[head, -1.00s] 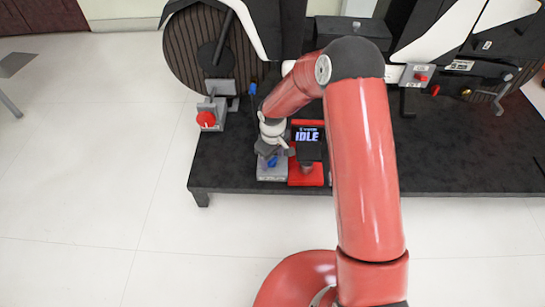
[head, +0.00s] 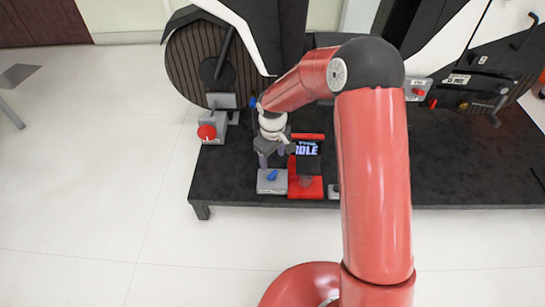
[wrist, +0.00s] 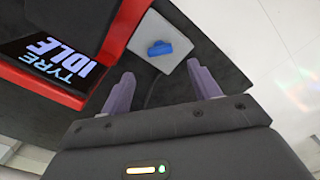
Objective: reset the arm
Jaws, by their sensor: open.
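My gripper (head: 272,159) is open and empty, above and behind a grey block with a blue knob (head: 272,175) on the black platform. In the wrist view, its two purple-grey fingers (wrist: 164,85) stand wide apart. The blue knob (wrist: 160,48) on its grey block (wrist: 176,62) lies beyond the fingertips, apart from them. My red arm reaches across the middle of the head view and hides part of the platform.
A red stand with a screen reading "TYRE IDLE" (wrist: 52,52) stands right beside the grey block; it shows in the head view (head: 307,148). A red knob (head: 206,132) on a grey box is at left, near a large ribbed wheel (head: 190,65). The black platform (head: 460,165) is clear at right.

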